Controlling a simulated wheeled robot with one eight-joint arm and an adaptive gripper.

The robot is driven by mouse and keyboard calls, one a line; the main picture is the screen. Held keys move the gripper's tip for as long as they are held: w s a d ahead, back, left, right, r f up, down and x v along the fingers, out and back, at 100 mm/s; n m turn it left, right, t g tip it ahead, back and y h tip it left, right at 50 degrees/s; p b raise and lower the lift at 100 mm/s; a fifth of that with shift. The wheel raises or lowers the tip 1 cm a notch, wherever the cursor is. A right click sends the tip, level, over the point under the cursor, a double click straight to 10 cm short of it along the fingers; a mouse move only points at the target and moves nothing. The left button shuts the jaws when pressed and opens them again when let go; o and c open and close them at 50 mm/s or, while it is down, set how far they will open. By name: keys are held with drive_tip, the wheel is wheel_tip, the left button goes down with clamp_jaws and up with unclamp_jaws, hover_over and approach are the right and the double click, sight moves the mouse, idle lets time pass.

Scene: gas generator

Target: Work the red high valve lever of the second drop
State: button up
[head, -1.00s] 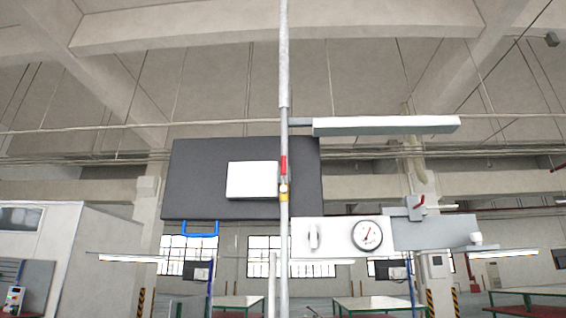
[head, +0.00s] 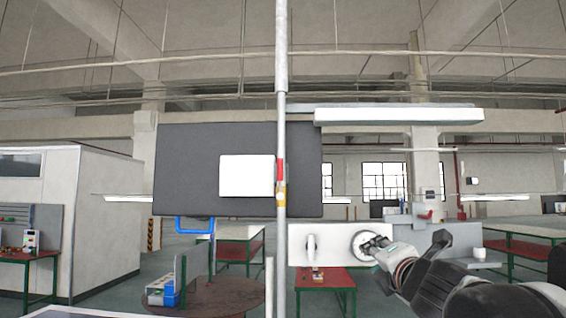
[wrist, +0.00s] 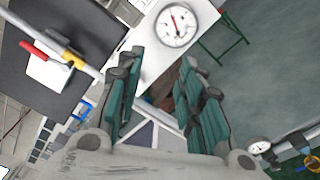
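The red valve lever (head: 280,169) stands upright along the thin vertical pipe (head: 282,120), just above a yellow fitting (head: 280,194), in the head view. In the wrist view the red lever (wrist: 34,50) is at the upper left, on the slanted pipe beside a yellow part (wrist: 72,58). My gripper (head: 370,243) is to the right of and below the lever in the head view, in front of the gauge. In the wrist view its two green-padded fingers (wrist: 158,75) are apart with nothing held between them. The lever is outside the fingers.
A white panel (head: 330,232) carries a round gauge, clearer in the wrist view (wrist: 176,24). A dark board with a white plate (head: 247,176) stands behind the pipe. A lamp bar (head: 398,115) juts right. Another red handle (head: 425,214) is at right. Green-framed tables are behind.

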drive_tip(key=w+a+r+n+y+p, duration=0.2)
drive_tip(key=a+r+n+p, duration=0.15)
drive_tip(key=r, duration=0.35)
drive_tip(key=w+a+r+n+y+p, duration=0.2)
drive_tip(key=a+r+n+y+p, duration=0.1)
drive_tip(key=r+n, duration=0.25)
drive_tip(key=n+g+y+p, duration=0.35)
drive_tip(key=n+p, duration=0.35)
drive_tip(key=n, duration=0.3)
approach(282, 168)
drive_tip(key=shift+m+t+y, duration=0.25)
drive_tip(key=shift+m+t, duration=0.05)
drive_tip(key=shift+t, duration=0.05)
drive_tip(key=p+x, duration=0.1)
drive_tip(key=x, duration=0.2)
drive_tip(key=p+x, duration=0.1)
drive_tip(key=x, duration=0.3)
drive_tip(key=p+x, duration=0.1)
drive_tip(key=x, duration=0.3)
drive_tip(key=shift+f, duration=0.3)
clamp_jaws()
